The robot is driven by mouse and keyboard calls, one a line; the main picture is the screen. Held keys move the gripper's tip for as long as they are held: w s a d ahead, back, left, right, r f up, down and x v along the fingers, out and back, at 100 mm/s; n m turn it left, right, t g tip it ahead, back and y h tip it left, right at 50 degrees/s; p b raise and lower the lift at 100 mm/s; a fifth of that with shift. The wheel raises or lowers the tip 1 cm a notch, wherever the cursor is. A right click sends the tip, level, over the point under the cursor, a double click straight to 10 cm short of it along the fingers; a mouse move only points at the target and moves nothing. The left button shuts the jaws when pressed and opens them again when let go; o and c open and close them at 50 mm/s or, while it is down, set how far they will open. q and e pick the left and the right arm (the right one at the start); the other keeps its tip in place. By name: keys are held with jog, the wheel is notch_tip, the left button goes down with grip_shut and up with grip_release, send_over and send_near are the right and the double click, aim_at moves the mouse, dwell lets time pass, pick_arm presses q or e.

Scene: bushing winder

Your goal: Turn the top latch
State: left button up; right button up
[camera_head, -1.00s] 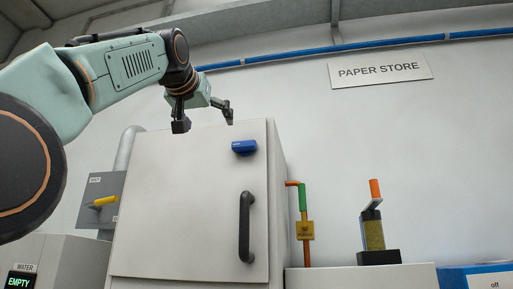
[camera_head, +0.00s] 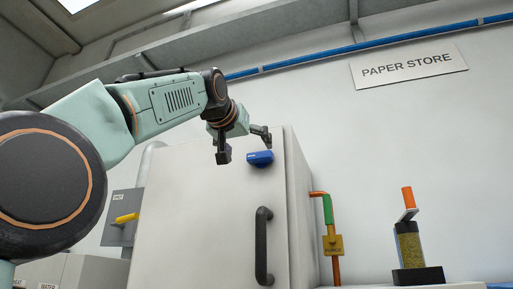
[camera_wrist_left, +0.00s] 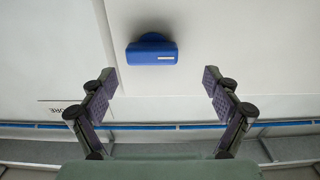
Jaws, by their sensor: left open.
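The top latch is a blue handle (camera_head: 260,158) near the upper right of the white cabinet door (camera_head: 200,215). It also shows in the left wrist view as a blue block (camera_wrist_left: 152,51) on the pale door, lying roughly level, slightly left of centre between and beyond the fingers. My left gripper (camera_head: 243,146) is open and empty, close to the latch at its upper left in the head view. In the left wrist view its two fingers (camera_wrist_left: 160,82) stand wide apart, with the latch ahead of their tips and not touched. My right gripper is not in view.
A black vertical door handle (camera_head: 263,246) sits below the latch. Right of the cabinet are an orange and green pipe with a yellow tag (camera_head: 333,244) and an orange-topped post (camera_head: 408,240). A grey box with a yellow lever (camera_head: 125,219) is at the left.

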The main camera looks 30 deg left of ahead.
aim_at(258, 154)
pick_arm(q)
jog(key=w+p, duration=0.2)
jog(key=w, duration=0.2)
jog(key=shift+d, duration=0.1)
jog(key=shift+w+d+p, duration=0.2)
jog(key=shift+w+p, duration=0.05)
jog(key=shift+p, duration=0.15)
jog(key=shift+a+p, duration=0.2)
jog(key=shift+p, duration=0.2)
jog(key=shift+a+f, duration=0.1)
jog(key=shift+a, duration=0.35)
jog(key=shift+w+f, duration=0.1)
jog(key=shift+w, duration=0.05)
jog(key=shift+w+d, duration=0.35)
jog(key=shift+d, duration=0.2)
jog(key=shift+c, duration=0.9)
jog(key=shift+s, duration=0.15)
jog(key=shift+c, duration=0.8)
jog(key=shift+s+a, duration=0.3)
jog(key=shift+c, duration=1.4)
jog(key=shift+w+d, duration=0.1)
jog(key=shift+d, duration=0.05)
jog(key=c, duration=0.3)
jog(key=shift+c, duration=1.2)
